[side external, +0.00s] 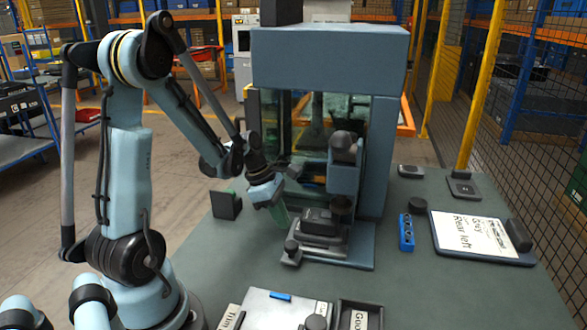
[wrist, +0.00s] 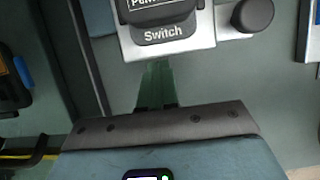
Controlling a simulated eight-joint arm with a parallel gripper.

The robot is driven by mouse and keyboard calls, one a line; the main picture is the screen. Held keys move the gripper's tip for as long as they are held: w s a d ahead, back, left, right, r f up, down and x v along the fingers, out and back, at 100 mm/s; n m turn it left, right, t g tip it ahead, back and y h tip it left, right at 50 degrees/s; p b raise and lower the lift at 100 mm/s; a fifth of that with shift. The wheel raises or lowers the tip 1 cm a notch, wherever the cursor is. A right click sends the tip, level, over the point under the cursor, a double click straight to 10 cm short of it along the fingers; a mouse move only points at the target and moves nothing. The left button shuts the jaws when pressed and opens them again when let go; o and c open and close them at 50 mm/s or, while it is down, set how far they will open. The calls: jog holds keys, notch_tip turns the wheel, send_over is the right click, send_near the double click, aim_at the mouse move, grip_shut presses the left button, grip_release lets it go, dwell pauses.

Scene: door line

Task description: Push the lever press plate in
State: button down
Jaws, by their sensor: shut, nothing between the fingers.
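The light grey press plate (side external: 291,261) sticks out at the front of the blue lever press (side external: 330,45), carrying a black knob (side external: 292,246). A black part (side external: 320,222) sits on it. In the wrist view the plate (wrist: 226,40), its knob (wrist: 253,15) and a black label reading "Switch" (wrist: 163,33) are at the top; the upper label is cut off. My gripper (side external: 281,220) is shut and empty, its green fingers pointing down at the plate's left side. In the wrist view the fingertips (wrist: 157,66) end just below the label; I cannot tell whether they touch.
A black upright panel (side external: 226,205) stands left of the press. On the right are a blue block (side external: 406,232) and a board with a "Grey Rear left" sheet (side external: 475,236). A tray (side external: 268,312) and a "Good" bin (side external: 360,303) are at the front edge. The table between is clear.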

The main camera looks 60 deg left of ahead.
jog(key=shift+w+d, duration=0.9)
jog(key=shift+w, duration=0.05)
jog(key=s+a, duration=0.3)
jog(key=shift+a+r, duration=0.1)
jog(key=v, duration=0.9)
jog(key=w+d+f+t+h, duration=0.1)
jog(key=f, duration=0.2)
jog(key=w+d+f+t+h, duration=0.1)
jog(key=w+f, duration=0.1)
jog(key=f, duration=0.1)
jog(key=w+d+f+t+h, duration=0.1)
jog(key=w+f, duration=0.1)
jog(key=f, duration=0.1)
jog(key=shift+d+f, duration=0.25)
jog(key=shift+d, duration=0.05)
